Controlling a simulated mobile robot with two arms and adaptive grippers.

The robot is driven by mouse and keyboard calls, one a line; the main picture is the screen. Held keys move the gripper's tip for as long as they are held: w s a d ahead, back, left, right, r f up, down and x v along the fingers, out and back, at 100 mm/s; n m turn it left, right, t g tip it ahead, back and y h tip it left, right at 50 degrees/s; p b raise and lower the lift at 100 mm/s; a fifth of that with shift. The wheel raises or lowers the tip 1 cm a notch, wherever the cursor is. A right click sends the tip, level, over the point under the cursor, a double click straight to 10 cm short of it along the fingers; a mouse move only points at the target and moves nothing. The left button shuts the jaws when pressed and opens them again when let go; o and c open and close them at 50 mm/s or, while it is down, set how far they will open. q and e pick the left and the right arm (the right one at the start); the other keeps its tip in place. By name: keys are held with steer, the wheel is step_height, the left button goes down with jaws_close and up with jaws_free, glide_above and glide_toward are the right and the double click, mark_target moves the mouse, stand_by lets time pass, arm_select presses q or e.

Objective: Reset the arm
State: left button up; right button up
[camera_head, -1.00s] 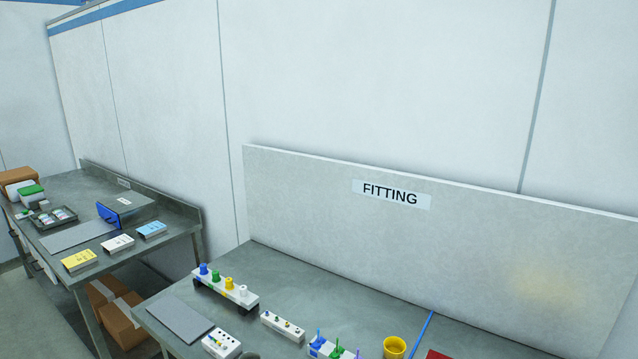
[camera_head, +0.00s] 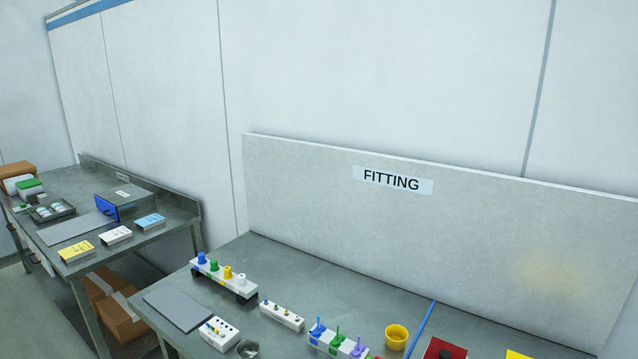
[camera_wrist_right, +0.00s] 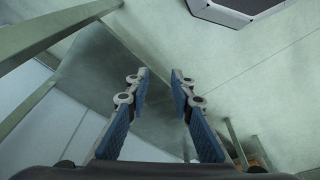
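My right gripper (camera_wrist_right: 158,95) shows in the right wrist view, with its two blue-padded fingers spread apart. Nothing is between the fingers; floor and table legs lie beyond them. Neither arm shows in the head view, and my left gripper is in no view. The fitting table (camera_head: 300,262) stands in front, below a grey panel labelled FITTING (camera_head: 392,180).
On the fitting table are a rack with coloured knobs (camera_head: 224,278), a white block (camera_head: 282,316), a grey mat (camera_head: 179,308), a yellow cup (camera_head: 396,337) and a blue rod (camera_head: 421,327). A second table (camera_head: 180,217) stands left, with cardboard boxes (camera_head: 122,318) below it.

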steer(key=s+d+f+b, duration=0.1)
steer(key=s+f+b, duration=0.1)
steer(key=s+f, duration=0.6)
steer(key=s+d+f+g+b, duration=0.1)
steer(key=s+d+f+b, duration=0.1)
steer(key=s+f, duration=0.7)
step_height(320, 180, down, 6)
steer(key=shift+s+f+b, duration=0.15)
steer(key=shift+f+b, duration=0.05)
steer(key=shift+b, duration=0.15)
